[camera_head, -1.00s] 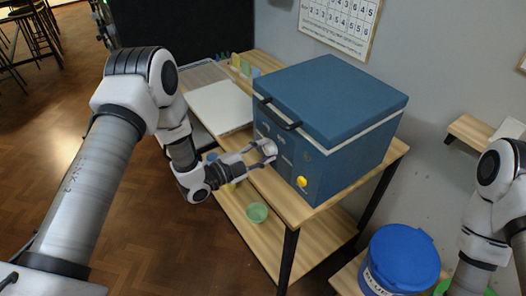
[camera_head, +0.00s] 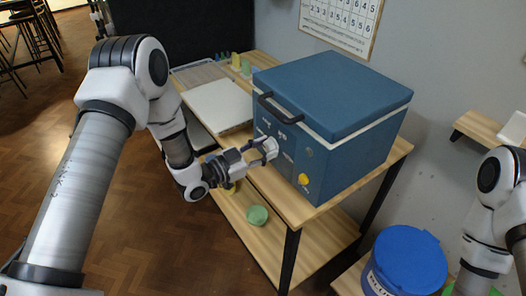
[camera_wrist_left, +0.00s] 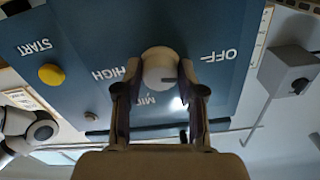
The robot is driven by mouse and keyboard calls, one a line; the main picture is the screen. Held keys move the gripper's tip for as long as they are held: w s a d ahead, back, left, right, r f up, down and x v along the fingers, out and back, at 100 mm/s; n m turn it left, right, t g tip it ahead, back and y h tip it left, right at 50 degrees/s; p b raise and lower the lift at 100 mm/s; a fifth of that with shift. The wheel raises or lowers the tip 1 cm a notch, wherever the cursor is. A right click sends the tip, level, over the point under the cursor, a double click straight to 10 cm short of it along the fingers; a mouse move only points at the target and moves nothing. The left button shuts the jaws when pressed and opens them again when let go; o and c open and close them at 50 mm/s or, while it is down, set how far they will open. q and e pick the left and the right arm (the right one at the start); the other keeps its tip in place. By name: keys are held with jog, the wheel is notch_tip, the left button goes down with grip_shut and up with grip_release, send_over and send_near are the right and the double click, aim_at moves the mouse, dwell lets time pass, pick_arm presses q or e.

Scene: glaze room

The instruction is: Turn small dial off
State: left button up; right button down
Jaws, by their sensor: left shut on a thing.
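The small dial (camera_wrist_left: 159,68) is a white round knob on the front of the blue kiln (camera_head: 345,165). In the left wrist view the labels OFF, HIGH and a partly hidden "MI" label stand around it. My left gripper (camera_head: 270,149) is shut on the dial, one finger on each side, as the left wrist view (camera_wrist_left: 159,82) also shows. Which mark the dial points at I cannot tell. A yellow START button (camera_wrist_left: 51,74) sits apart from the gripper; it also shows in the head view (camera_head: 303,179). My right gripper is out of view.
The kiln stands on a wooden table with a dark handle (camera_head: 277,110) jutting above the dial. A white board (camera_head: 218,106) lies to its left. A green bowl (camera_head: 257,215) is on the lower shelf. A blue-lidded bucket (camera_head: 408,258) stands at front right.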

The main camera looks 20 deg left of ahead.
pick_arm(q)
jog(key=shift+w+r+n, duration=0.1)
jog(key=shift+r+n, duration=0.15)
jog(key=shift+n, duration=0.95)
jog(key=shift+r, duration=0.1)
jog(key=o, duration=0.9)
jog(key=shift+o, duration=1.2)
jog(key=shift+w, duration=0.1)
jog(key=shift+d+f, duration=0.15)
jog(key=shift+f, duration=0.05)
jog(key=v, duration=1.2)
